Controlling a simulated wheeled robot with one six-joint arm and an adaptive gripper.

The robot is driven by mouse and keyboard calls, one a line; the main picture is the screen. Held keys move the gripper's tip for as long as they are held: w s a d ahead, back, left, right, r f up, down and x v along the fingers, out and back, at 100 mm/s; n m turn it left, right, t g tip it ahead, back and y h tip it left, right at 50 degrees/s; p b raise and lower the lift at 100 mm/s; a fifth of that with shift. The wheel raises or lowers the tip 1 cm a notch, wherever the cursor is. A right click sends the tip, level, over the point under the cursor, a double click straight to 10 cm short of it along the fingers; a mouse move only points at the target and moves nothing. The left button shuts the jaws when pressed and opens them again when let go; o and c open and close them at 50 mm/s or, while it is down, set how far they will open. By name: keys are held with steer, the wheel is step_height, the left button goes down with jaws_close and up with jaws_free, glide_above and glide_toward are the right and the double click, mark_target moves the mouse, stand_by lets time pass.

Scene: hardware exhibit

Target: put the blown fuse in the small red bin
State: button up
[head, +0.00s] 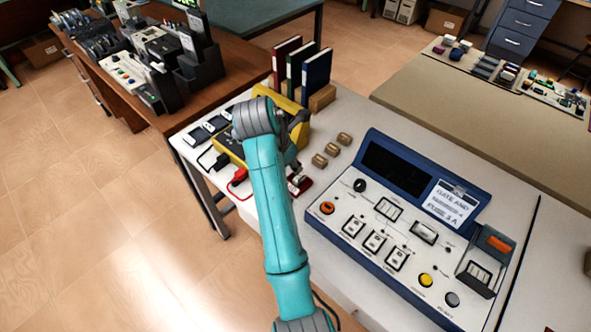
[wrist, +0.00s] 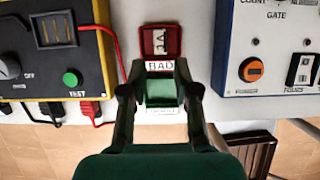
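A small red bin (wrist: 174,34) labelled BAD stands on the white bench at the top centre of the wrist view. A pale fuse marked 1A (wrist: 160,41) lies inside it. In the head view the red bin (head: 303,189) shows just right of my arm. My gripper (wrist: 159,72) is open, its two dark green fingers apart on the near side of the bin. No fuse shows held between them. A lighter green patch with a white label shows between the fingers; I cannot tell what it is. In the head view my arm mostly hides the gripper.
A yellow tester (wrist: 107,55) with a green button and red leads stands left of the bin. A blue-framed panel (head: 402,228) stands to the right. Several small brown blocks (head: 331,149) and upright binders (head: 302,68) are behind. The bench's front edge is close.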

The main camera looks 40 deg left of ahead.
steer(key=shift+v, duration=1.5)
